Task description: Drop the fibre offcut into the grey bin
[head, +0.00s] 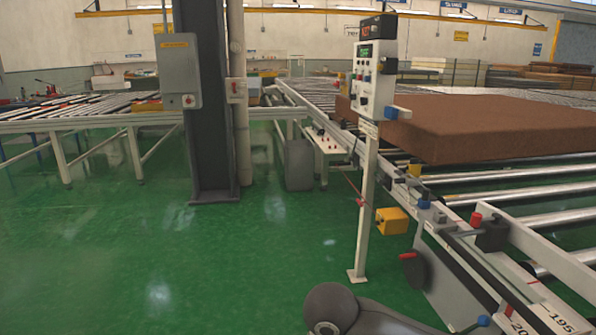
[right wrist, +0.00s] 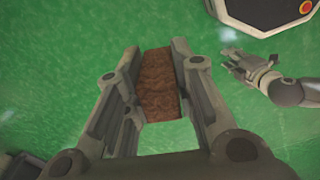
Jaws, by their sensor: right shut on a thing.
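The fibre offcut (right wrist: 160,84) is a brown, rough-textured block in the right wrist view. My right gripper (right wrist: 156,55) is shut on it, with a finger on each side, above the green floor. The grey bin (head: 299,165) stands on the floor in the head view, right of the dark column and beside the conveyor frame. Its inside is not visible from here. The bin is not in the right wrist view. My left gripper (right wrist: 238,66) shows small at the right of the right wrist view; its finger opening is unclear. Neither gripper is in the head view.
A dark column (head: 211,110) with a grey box stands left of the bin. A post with a control panel (head: 374,78) stands to the right, before the roller conveyor carrying a large brown fibre slab (head: 480,125). The green floor (head: 200,265) in front is clear.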

